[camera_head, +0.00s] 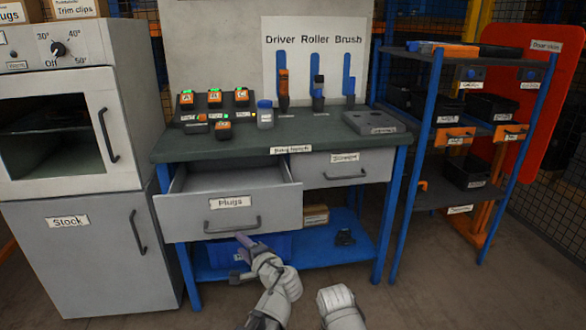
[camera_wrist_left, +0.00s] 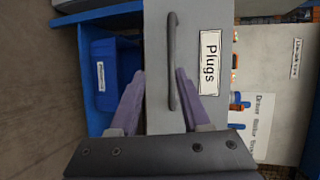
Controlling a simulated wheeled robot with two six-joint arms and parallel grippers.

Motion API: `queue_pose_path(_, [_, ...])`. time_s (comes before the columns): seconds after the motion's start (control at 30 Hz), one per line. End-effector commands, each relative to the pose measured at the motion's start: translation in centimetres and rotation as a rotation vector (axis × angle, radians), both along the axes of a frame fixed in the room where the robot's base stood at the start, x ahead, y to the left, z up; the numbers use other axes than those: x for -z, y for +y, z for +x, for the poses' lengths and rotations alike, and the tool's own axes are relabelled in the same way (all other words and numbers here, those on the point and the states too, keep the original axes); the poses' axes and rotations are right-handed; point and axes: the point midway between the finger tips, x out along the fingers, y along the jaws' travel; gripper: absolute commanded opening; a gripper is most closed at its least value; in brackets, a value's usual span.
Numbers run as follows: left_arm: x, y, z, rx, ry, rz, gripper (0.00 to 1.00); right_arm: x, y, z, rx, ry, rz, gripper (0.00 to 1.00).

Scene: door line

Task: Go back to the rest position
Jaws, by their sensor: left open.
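My left gripper (camera_head: 243,240) is open and empty, just below and in front of the handle (camera_head: 232,226) of the Plugs drawer (camera_head: 280,206). In the left wrist view its purple fingers (camera_wrist_left: 160,74) are spread, with the dark handle (camera_wrist_left: 172,60) showing between them; I cannot tell whether they touch it or how far off they are. The Plugs drawer is pulled out from the workbench, and the part of its inside that shows looks empty. My right forearm shows at the bottom of the head view, but its gripper is not visible.
The workbench (camera_head: 330,135) carries several orange-and-black devices and a blue-capped jar (camera_head: 265,115). A second drawer (camera_head: 350,172) beside Plugs is shut. A blue bin (camera_head: 268,247) sits on the lower shelf. A Stock cabinet (camera_head: 95,250) stands left, a shelf rack (camera_head: 440,120) right.

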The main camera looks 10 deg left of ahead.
Motion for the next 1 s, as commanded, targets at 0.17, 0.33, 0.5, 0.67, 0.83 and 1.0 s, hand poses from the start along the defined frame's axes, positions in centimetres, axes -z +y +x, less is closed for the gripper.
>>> queue_pose_path(0.17, [6.4,-1.4,-4.4,-0.157,0.125,-0.327,0.47,0.0,0.0,0.0,0.0,0.0,0.0,0.5])
queue_pose_path(0.33, [12.4,-5.5,-10.3,-0.323,0.324,-0.644,0.47,0.0,0.0,0.0,0.0,0.0,0.0,0.5])
queue_pose_path(0.5, [15.3,-9.8,-15.3,-0.434,0.513,-0.844,0.47,0.0,0.0,0.0,0.0,0.0,0.0,0.5])
queue_pose_path(0.67, [16.5,-13.6,-19.5,-0.51,0.685,-0.981,0.47,0.0,0.0,0.0,0.0,0.0,0.0,0.5])
queue_pose_path(0.83, [13.0,-14.4,-20.4,-0.526,0.723,-1.008,0.47,-3.6,0.0,0.0,0.0,0.0,0.001,0.5])
queue_pose_path(1.0, [9.3,-14.4,-20.3,-0.525,0.723,-1.009,0.47,-7.2,0.0,0.0,0.001,0.001,0.002,0.5])
